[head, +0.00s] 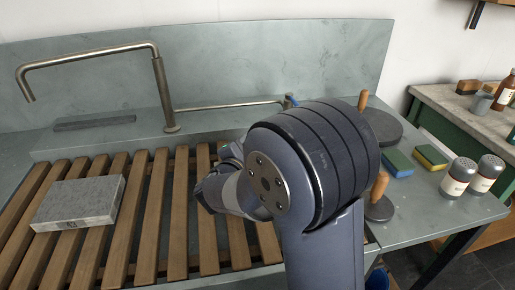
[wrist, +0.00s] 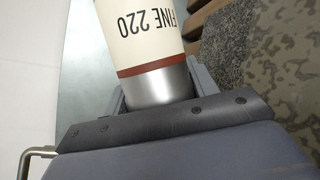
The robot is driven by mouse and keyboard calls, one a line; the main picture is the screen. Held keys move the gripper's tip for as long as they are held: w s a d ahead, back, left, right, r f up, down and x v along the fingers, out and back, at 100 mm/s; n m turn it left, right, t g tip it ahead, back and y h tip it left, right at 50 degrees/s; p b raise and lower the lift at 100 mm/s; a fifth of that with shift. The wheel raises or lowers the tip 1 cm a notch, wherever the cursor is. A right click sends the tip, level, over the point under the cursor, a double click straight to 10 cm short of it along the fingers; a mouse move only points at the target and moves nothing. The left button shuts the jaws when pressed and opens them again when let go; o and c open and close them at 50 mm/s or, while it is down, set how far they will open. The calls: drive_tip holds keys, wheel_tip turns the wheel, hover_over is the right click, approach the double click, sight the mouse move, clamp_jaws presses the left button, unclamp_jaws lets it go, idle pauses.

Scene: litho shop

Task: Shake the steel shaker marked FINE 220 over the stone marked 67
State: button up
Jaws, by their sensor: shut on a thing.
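The steel shaker (wrist: 143,35) marked FINE 220 has a cream label, a dark red band and a bare steel end. In the wrist view my gripper (wrist: 160,88) is shut on it, with a grey finger on each side of the steel end. In the head view my arm hides the gripper and the shaker. A grey stone slab (head: 82,201) lies on the slats at the left of the head view; its side marking is too small to read. A mottled stone-like surface (wrist: 280,65) fills the wrist view's right side, with no number visible.
The wooden slatted rack (head: 145,225) spans the sink below a bent tap (head: 165,95). On the right ledge are two other shakers (head: 460,177), blue-and-yellow sponges (head: 398,163) and round dark discs with wooden handles (head: 380,127). A side bench (head: 440,100) holds bottles.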

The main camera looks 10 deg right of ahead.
drive_tip(key=shift+a, duration=1.85)
drive_tip(key=shift+s+d+b, duration=0.1)
drive_tip(key=shift+s+b, duration=0.65)
drive_tip(key=shift+s, duration=2.25)
drive_tip(key=shift+d+b, duration=2.05)
drive_tip(key=shift+d, duration=3.3)
